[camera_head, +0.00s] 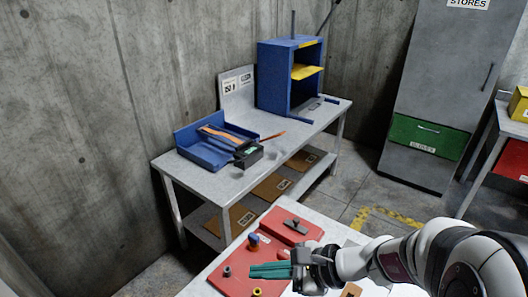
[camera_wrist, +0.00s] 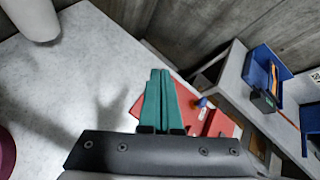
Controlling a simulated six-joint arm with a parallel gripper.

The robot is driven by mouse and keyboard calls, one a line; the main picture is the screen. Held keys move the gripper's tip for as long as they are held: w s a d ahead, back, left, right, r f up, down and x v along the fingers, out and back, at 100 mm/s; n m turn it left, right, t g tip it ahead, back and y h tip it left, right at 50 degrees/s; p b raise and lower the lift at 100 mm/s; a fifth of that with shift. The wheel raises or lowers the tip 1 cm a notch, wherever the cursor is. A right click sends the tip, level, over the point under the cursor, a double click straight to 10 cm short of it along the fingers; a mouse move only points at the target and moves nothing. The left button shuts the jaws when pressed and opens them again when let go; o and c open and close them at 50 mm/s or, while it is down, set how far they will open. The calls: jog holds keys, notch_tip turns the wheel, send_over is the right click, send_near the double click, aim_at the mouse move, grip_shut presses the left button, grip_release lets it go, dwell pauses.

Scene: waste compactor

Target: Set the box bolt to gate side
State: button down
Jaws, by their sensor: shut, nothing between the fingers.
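A red panel (camera_head: 236,264) lies on the near light table and carries several small fittings. A grey bar-like fitting (camera_head: 296,226) sits at its far right part; I cannot tell for sure whether this is the box bolt, or which side is the gate side. My gripper (camera_head: 252,270) has teal fingers, shut together and empty, over the near part of the red panel. In the wrist view the shut fingers (camera_wrist: 158,74) cover part of the red panel (camera_wrist: 189,97). The height of the fingers above the panel is hard to judge.
A blue knob (camera_head: 253,239), a dark knob (camera_head: 227,271) and a yellow ring (camera_head: 257,292) stand on the panel near my fingers. A back bench (camera_head: 190,167) holds a blue tray (camera_head: 205,158) and a blue compactor frame (camera_head: 274,80). A grey cabinet (camera_head: 440,70) stands at the right.

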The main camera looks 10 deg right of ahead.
aim_at(298, 223)
jog(key=w+d+f+m+t+h, duration=0.3)
jog(key=d+m, duration=0.3)
jog(key=d, duration=0.3)
jog(key=w+d+f+m+t+h, duration=0.2)
jog(key=w+d+f+m+t, duration=0.2)
jog(key=d, duration=0.6)
notch_tip(298, 223, down, 2)
jog(key=w+m, duration=0.2)
jog(key=m, duration=0.1)
jog(key=shift+f+h, duration=0.2)
jog(key=shift+h, duration=0.2)
jog(key=shift+w, duration=0.1)
jog(key=x, duration=1.3)
jog(key=shift+w+r, duration=0.15)
jog(key=shift+r, duration=0.2)
jog(key=shift+w+a, duration=0.15)
jog(key=shift+w, duration=0.25)
jog(key=shift+w+a, duration=1.65)
